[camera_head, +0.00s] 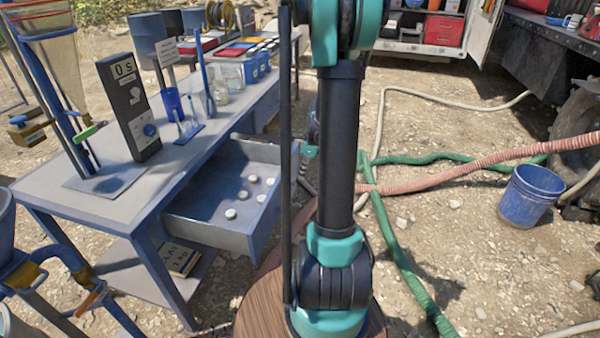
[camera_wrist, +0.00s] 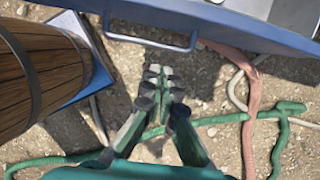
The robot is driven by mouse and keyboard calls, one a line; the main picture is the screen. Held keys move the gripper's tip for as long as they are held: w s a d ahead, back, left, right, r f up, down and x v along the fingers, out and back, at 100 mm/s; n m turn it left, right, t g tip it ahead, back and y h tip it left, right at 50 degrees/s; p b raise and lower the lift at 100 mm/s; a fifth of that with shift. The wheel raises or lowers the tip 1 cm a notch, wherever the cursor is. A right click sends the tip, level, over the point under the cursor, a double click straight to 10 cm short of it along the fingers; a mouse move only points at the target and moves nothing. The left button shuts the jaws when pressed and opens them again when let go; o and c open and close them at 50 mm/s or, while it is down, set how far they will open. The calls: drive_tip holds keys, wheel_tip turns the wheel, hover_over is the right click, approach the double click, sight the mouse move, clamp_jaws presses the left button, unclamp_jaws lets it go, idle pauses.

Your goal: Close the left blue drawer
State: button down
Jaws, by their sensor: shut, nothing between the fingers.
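In the head view, a drawer (camera_head: 222,203) stands pulled out from the blue table, with several small white round pieces in it. Its right end is partly hidden by my arm. In the wrist view, a blue panel (camera_wrist: 225,25) with a bar handle (camera_wrist: 150,43) crosses the top and looks like the drawer front. My gripper (camera_wrist: 156,72) is shut and empty. Its fingertips appear just below the handle in the picture, with no contact visible; the depth between them is hard to judge. My arm hides the gripper in the head view.
The blue table (camera_head: 105,212) carries a timer box (camera_head: 130,107) and jars. A wooden barrel (camera_wrist: 40,75) stands left of my gripper. Green hose (camera_head: 400,270) and pink hose (camera_head: 470,167) cross the gravel. A blue bucket (camera_head: 530,195) stands at right.

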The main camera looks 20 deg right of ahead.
sight(288, 183)
drive_tip(key=a+f, duration=0.1)
drive_tip(key=f, duration=0.1)
drive_tip(key=w+a+f, duration=0.1)
drive_tip(key=f, duration=0.1)
drive_tip(key=w+a+f, duration=0.1)
drive_tip(key=f, duration=0.1)
drive_tip(key=shift+w+a+f, duration=0.2)
drive_tip(key=shift+f, duration=0.2)
drive_tip(key=shift+w+a, duration=0.5)
drive_tip(key=shift+a, duration=0.1)
drive_tip(key=shift+a, duration=0.1)
drive_tip(key=w+a, duration=1)
drive_tip(key=a, duration=0.3)
drive_tip(key=w+a, duration=0.9)
drive_tip(key=a, duration=0.5)
drive_tip(key=shift+w, duration=0.35)
